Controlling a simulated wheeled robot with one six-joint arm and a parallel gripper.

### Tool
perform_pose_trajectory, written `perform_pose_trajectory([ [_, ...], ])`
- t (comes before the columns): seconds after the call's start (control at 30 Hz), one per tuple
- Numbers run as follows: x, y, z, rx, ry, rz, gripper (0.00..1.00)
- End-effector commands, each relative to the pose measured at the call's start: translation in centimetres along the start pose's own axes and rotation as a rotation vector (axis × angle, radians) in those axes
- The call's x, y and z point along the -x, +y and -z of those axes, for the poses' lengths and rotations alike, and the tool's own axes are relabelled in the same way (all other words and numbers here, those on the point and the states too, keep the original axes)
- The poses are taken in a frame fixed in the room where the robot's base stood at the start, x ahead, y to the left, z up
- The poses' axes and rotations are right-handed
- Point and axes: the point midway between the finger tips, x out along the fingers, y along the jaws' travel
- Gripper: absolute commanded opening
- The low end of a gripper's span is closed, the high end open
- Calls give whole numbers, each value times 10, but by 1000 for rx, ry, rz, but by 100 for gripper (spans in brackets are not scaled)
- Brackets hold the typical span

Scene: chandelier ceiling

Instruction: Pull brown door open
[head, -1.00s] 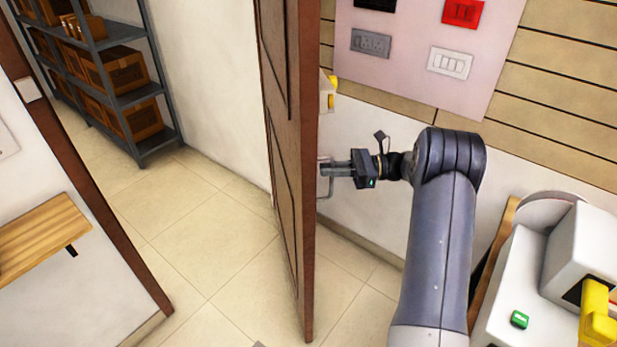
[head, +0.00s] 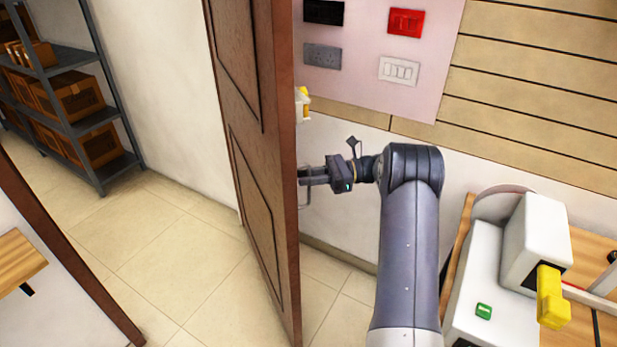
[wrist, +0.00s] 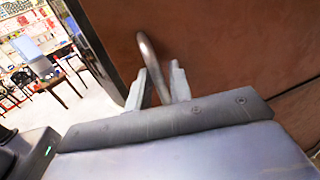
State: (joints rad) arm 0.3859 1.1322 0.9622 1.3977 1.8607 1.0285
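The brown door (head: 255,160) stands ajar and is seen nearly edge-on in the head view, with its panelled left face showing. In the wrist view its brown face (wrist: 230,45) fills the upper right. A curved metal handle (wrist: 146,50) sticks out from this face and passes between my two fingers. My gripper (head: 304,175) is at the right side of the door, and its fingers also show in the wrist view (wrist: 160,82). The exact contact is partly hidden.
A grey shelf (head: 72,88) with cardboard boxes stands beyond the doorway. The tiled floor (head: 170,265) left of the door is clear. A wall panel with switches (head: 398,70) is behind my arm. A bench with a white machine (head: 540,245) is at the right.

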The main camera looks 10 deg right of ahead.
Motion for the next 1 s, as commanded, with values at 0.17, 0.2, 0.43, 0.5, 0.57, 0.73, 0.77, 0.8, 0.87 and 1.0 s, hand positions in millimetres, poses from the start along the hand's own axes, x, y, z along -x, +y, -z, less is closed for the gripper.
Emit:
perform_pose_trajectory([
  [0.17,0,0,0,1,0,0,25],
  [0.2,0,0,0,1,0,0,25],
  [0.43,14,-1,2,2,1,3,25],
  [0.5,26,0,2,3,1,3,25],
  [0.57,40,-1,3,3,1,5,25],
  [0.73,82,0,4,3,1,5,25],
  [0.77,86,0,0,1,1,2,25],
  [0.8,85,0,-6,-1,0,0,25],
  [0.87,87,-1,-6,-1,-1,0,25],
  [1.0,93,-1,-6,-2,0,1,25],
])
